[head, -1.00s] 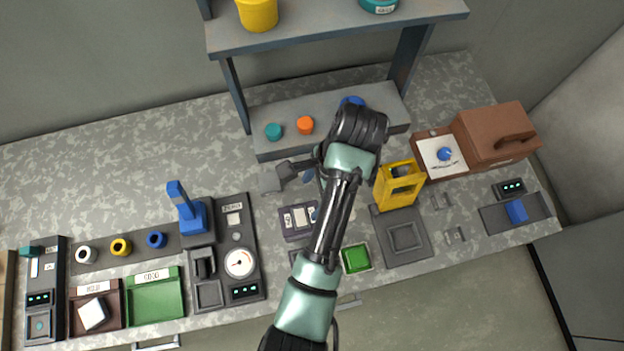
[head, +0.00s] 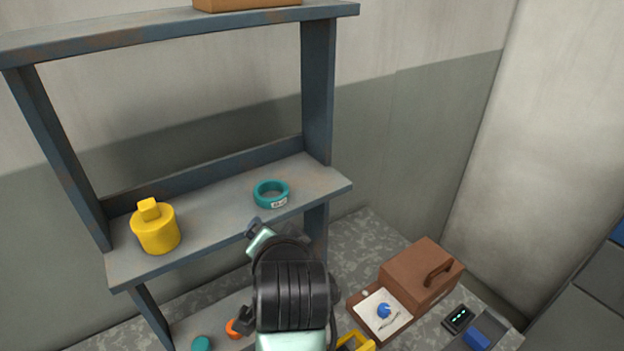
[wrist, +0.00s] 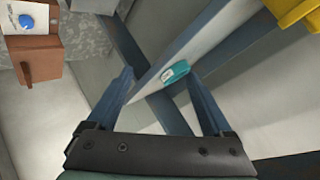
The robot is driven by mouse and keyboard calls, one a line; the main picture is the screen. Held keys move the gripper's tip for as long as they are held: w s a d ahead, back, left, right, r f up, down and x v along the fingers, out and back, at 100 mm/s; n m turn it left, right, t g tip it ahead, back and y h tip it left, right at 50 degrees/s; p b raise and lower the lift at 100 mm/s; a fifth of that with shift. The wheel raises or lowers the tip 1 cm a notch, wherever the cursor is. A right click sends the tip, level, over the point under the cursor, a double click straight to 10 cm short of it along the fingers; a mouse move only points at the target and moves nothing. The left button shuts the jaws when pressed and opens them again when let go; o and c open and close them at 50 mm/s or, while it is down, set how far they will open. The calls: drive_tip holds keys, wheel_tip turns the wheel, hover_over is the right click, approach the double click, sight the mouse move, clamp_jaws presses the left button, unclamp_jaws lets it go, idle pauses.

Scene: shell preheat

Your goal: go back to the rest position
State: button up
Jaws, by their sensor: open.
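My gripper (wrist: 160,74) is open in the wrist view, with its two dark blue fingers spread apart and nothing held between them. In the head view my arm rises from the bottom centre in front of the shelf unit, and the fingers are mostly hidden there. A teal ring (head: 271,194) with a white label sits on the middle shelf, just beyond my wrist. It also shows between the fingers in the wrist view (wrist: 175,72), apparently beyond them.
The blue-grey shelf unit (head: 318,95) stands close to my arm. A yellow cylinder (head: 156,231) is on its middle shelf. A brown box (head: 425,272), a panel with a blue knob (head: 383,311) and a small dark display (head: 458,319) stand on the bench at right.

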wheel_tip(320, 180, up, 14)
drive_tip(key=d+n+t, duration=0.2)
drive_tip(key=t, duration=0.4)
drive_tip(key=s+d+r+n+t, duration=0.1)
drive_tip(key=s+r+t, duration=0.2)
drive_tip(key=s+r, duration=0.2)
drive_tip(key=s+d+r+n+t+h+b, duration=0.1)
drive_tip(key=s+r+t, duration=0.3)
drive_tip(key=r, duration=0.7)
drive_tip(key=s+d+r+n+t+h+b, duration=0.1)
drive_tip(key=s+d+r+n+t, duration=0.1)
drive_tip(key=s+r, duration=0.3)
wheel_tip(320, 180, up, 4)
drive_tip(key=shift+s+f+n+t, duration=0.1)
drive_tip(key=shift+s+n+t, duration=0.25)
drive_tip(key=shift+t, duration=0.45)
